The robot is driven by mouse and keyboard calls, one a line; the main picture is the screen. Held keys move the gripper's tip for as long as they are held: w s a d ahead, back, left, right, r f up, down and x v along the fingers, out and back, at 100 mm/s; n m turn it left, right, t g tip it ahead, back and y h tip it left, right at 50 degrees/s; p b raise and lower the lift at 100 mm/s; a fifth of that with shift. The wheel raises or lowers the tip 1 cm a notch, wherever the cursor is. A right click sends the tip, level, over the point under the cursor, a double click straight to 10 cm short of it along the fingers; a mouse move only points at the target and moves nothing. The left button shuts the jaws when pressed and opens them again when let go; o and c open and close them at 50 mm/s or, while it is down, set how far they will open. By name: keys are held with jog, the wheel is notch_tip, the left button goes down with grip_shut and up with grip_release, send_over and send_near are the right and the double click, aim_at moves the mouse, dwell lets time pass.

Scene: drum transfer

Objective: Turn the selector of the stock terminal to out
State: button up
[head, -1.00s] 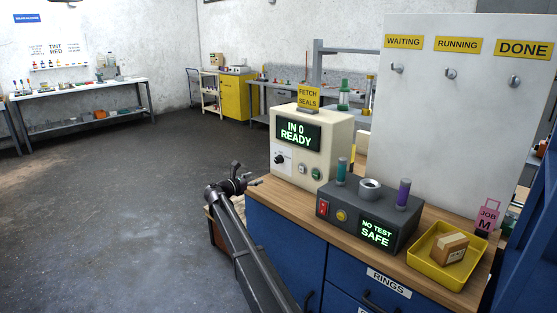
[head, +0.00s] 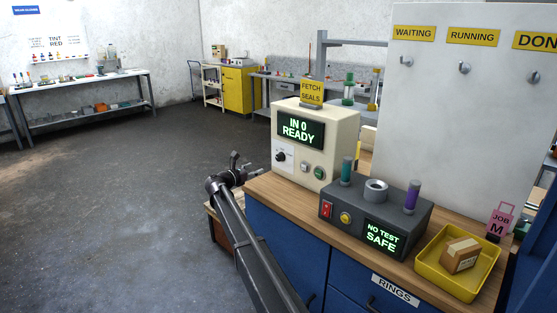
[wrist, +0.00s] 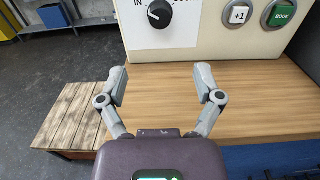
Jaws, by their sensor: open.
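The stock terminal (head: 334,146) is a cream box on the wooden bench top, with a green-lit screen reading "IN 0 READY". Its selector (head: 280,156) is a black knob on a white plate at the lower left of the front. In the wrist view the selector (wrist: 159,14) shows at the top, its white mark toward the upper left, near the word "IN"; the label on the right is cut off. My gripper (wrist: 162,80) is open and empty, below and in front of the selector and apart from it. In the head view my gripper (head: 250,172) is at the terminal's left.
A grey test box (head: 376,215) reading "NO TEST SAFE" stands right of the terminal, then a yellow tray (head: 428,270) with a carton. The terminal also has +1 (wrist: 238,15) and BOOK (wrist: 281,15) buttons. Bare bench top (wrist: 240,95) lies before the terminal.

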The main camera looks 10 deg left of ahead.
aim_at(278, 159)
jog(key=x, duration=1.3)
jog(key=shift+w+d, duration=0.15)
jog(key=shift+w, duration=0.05)
jog(key=c, duration=1.2)
